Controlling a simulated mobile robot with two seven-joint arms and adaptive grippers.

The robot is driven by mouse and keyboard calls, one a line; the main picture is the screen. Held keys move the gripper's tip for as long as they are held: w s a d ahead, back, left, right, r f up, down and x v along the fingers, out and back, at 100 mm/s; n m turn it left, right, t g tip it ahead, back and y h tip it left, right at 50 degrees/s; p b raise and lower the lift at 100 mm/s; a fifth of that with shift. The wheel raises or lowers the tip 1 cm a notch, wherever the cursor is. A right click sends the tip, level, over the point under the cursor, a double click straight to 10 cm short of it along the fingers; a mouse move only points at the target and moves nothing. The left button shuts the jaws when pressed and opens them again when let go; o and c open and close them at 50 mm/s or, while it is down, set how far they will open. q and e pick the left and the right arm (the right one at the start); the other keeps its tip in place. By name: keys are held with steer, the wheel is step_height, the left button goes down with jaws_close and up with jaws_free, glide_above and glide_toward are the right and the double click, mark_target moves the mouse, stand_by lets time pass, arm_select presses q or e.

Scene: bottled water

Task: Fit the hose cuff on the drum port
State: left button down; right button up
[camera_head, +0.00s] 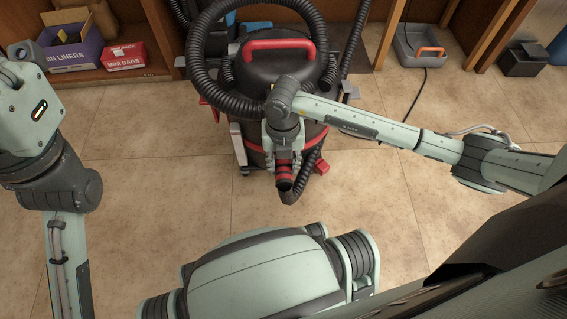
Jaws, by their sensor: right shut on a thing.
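The drum (279,80) is a black shop vacuum with a red handle on its lid. It stands upright on the floor at the top centre. My right gripper (284,158) reaches in from the right in front of the drum's lower front. It is shut on the black and red hose cuff (284,180), whose front end points down toward me. The black ribbed hose (307,172) curves up from the cuff on the right. The drum port is hidden behind my right gripper and wrist, so I cannot tell its gap to the cuff. My left gripper is out of view.
A thick coil of black hose (203,75) loops over the drum top. A purple box (75,55) and a red box (124,56) sit on a shelf at upper left. A grey tray (410,52) and a dark box (524,61) stand at upper right. Tiled floor (150,180) is clear.

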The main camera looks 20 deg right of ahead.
steer(key=shift+w+d, duration=0.1)
steer(key=shift+w, duration=0.3)
stand_by(0.8)
steer(key=o, duration=1.2)
steer(key=shift+r, duration=0.1)
step_height(320, 180, up, 12)
steer(key=shift+f, duration=0.1)
